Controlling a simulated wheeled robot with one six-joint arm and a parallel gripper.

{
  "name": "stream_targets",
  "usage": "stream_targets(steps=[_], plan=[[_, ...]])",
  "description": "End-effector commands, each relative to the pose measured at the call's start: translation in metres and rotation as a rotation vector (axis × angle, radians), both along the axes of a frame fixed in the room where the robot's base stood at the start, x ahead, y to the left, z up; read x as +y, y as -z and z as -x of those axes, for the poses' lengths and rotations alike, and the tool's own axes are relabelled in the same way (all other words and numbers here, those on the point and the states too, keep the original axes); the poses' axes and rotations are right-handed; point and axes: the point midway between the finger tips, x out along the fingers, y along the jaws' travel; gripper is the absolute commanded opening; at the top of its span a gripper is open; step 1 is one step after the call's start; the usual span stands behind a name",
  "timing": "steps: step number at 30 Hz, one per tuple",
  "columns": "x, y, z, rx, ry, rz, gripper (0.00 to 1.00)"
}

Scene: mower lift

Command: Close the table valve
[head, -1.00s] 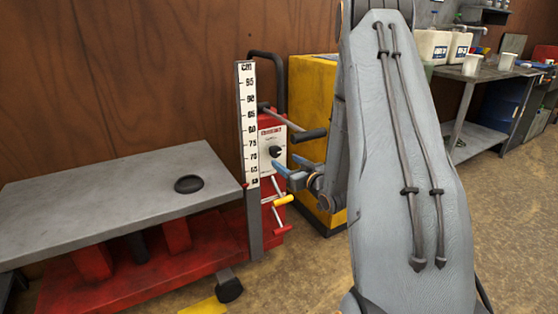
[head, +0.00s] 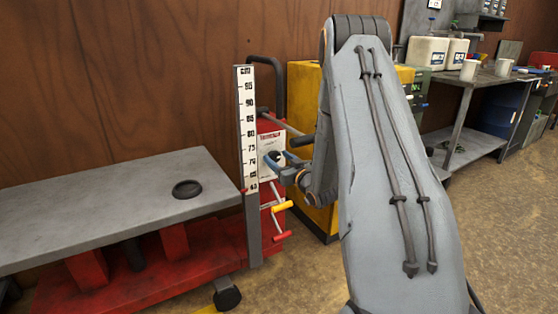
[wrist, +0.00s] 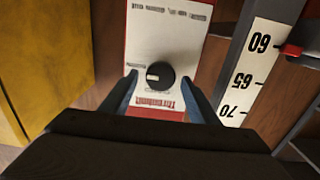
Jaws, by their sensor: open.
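The table valve is a round black knob (wrist: 160,75) with a pale mark, on a white label plate (wrist: 168,40) fixed to the red post of the lift table. In the wrist view the knob lies between and a little beyond the two blue fingers of my gripper (wrist: 160,92). The fingers are open, with a gap on each side of the knob. In the head view my gripper (head: 283,160) is in front of the label plate (head: 270,146) and covers much of the knob there.
A cm scale (head: 247,130) stands just left of the plate, beside the grey lift table (head: 110,200). A black-gripped bar (head: 303,140) sticks out above my gripper; yellow (head: 282,206) and red (head: 282,236) handles are below. A yellow cabinet (head: 303,85) stands behind.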

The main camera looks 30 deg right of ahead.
Motion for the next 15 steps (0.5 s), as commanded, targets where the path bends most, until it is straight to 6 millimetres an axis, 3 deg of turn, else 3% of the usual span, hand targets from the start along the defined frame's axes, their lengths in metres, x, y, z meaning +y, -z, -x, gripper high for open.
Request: stream_targets(steps=[3, 10, 15], plan=[[0.0001, 0.0000, 0.0001, 0.000, 0.000, 0.000, 0.55], [0.0001, 0.0000, 0.0003, 0.000, 0.000, 0.000, 0.16], [0.0001, -0.0001, 0.0004, 0.000, 0.000, 0.005, 0.15]])
